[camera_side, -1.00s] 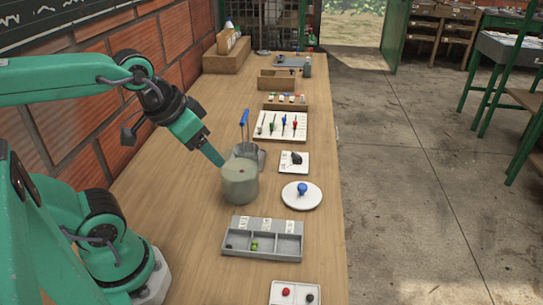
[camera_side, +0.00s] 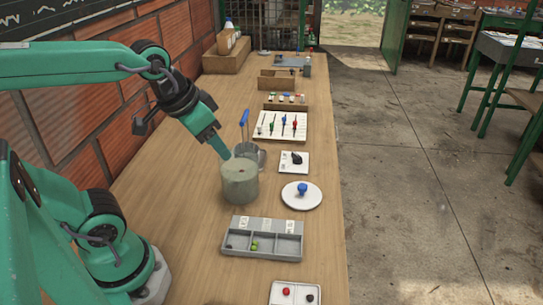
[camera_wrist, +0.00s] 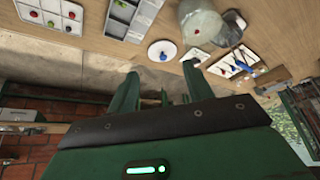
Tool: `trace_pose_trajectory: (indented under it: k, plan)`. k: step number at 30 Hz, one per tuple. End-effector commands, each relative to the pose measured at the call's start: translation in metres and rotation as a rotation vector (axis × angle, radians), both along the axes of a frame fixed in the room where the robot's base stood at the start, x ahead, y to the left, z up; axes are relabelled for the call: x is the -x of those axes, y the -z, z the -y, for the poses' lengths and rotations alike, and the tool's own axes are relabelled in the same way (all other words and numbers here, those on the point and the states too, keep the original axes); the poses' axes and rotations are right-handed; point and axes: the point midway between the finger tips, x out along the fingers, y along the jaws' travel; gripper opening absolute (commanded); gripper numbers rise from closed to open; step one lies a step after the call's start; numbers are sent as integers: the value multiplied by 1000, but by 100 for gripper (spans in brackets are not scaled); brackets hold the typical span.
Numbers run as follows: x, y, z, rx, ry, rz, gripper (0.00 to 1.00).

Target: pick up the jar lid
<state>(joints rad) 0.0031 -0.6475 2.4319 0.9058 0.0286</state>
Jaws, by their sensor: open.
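The jar lid (camera_side: 301,196) is a round white disc with a blue knob. It lies flat on the table, right of the grey-green jar (camera_side: 239,183), and the two are apart. In the wrist view the lid (camera_wrist: 162,51) is small, above the gap between my fingers. My gripper (camera_side: 222,150) is at the jar's upper left, pointing down and right. The side view does not show whether it touches the jar. In the wrist view my gripper (camera_wrist: 160,92) has its two green fingers apart with nothing held between them.
A grey compartment tray (camera_side: 262,256) lies in front of the lid. A white tile (camera_side: 285,167) with a dark piece lies behind it. A grey mug (camera_side: 262,155) stands behind the jar. A brick wall (camera_side: 60,120) borders the table's left side. Bare table surrounds the lid.

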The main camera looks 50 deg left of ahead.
Motion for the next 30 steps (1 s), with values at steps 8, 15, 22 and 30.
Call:
trace_pose_trajectory:
  k: [8, 15, 22, 30]
  plan:
    - [-43, 0, 2, -23, 57, -83, 51]
    - [-83, 8, 4, -41, 112, -152, 51]
    - [-123, 24, 7, -54, 163, -218, 51]
    - [-167, 55, 10, -67, 226, -296, 51]
